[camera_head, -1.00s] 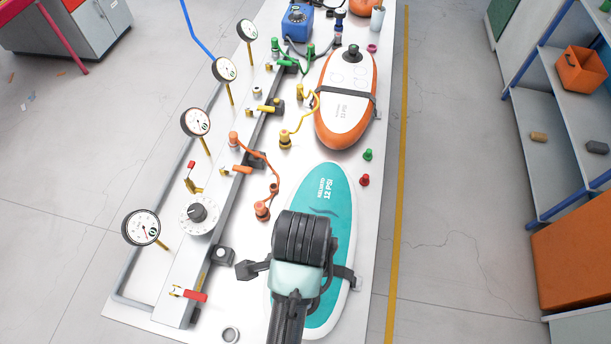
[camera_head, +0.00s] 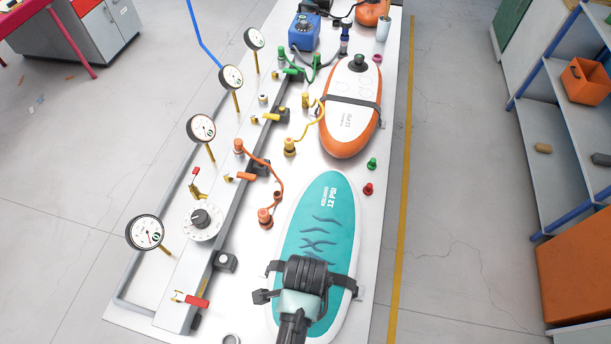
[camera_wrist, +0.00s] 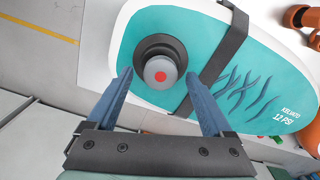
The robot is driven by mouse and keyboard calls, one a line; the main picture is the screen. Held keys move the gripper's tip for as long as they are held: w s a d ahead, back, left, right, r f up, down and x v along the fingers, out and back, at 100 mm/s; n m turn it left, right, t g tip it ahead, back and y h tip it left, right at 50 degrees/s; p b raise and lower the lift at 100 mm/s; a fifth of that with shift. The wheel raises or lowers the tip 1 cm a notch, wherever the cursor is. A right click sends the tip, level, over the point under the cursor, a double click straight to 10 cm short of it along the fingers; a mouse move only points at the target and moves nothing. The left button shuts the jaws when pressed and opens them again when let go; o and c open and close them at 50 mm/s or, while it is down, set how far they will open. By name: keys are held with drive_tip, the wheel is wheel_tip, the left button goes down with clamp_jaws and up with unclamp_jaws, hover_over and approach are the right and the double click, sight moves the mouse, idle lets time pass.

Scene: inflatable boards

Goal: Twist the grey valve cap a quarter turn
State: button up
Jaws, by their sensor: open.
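The grey valve cap (camera_wrist: 160,73) has a red dot on top and sits in a dark round collar on the teal inflatable board (camera_wrist: 195,22). In the wrist view, my gripper (camera_wrist: 159,82) is open, with its two blue fingers on either side of the cap and a gap to each. I cannot tell how far above the cap the fingertips are. In the head view, my gripper and wrist (camera_head: 305,285) are over the lower part of the teal board (camera_head: 320,215), and they hide the cap there.
A dark strap (camera_wrist: 226,50) crosses the board close to the right finger. An orange hose fitting (camera_head: 265,217), a red-handled valve (camera_head: 196,302) and a rail of gauges (camera_head: 145,232) stand to the left. An orange-and-white board (camera_head: 350,115) lies farther back. Red and green caps (camera_head: 369,188) are loose at the right.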

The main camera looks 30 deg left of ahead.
clamp_jaws()
drive_tip(key=c, duration=0.8)
unclamp_jaws()
clamp_jaws()
drive_tip(key=shift+r+m+p, duration=0.15)
drive_tip(key=shift+m+p, duration=0.4)
drive_tip(key=shift+m, duration=0.45)
drive_tip(key=m, duration=0.3)
drive_tip(key=shift+s+p, duration=0.1)
drive_tip(key=shift+p, duration=0.3)
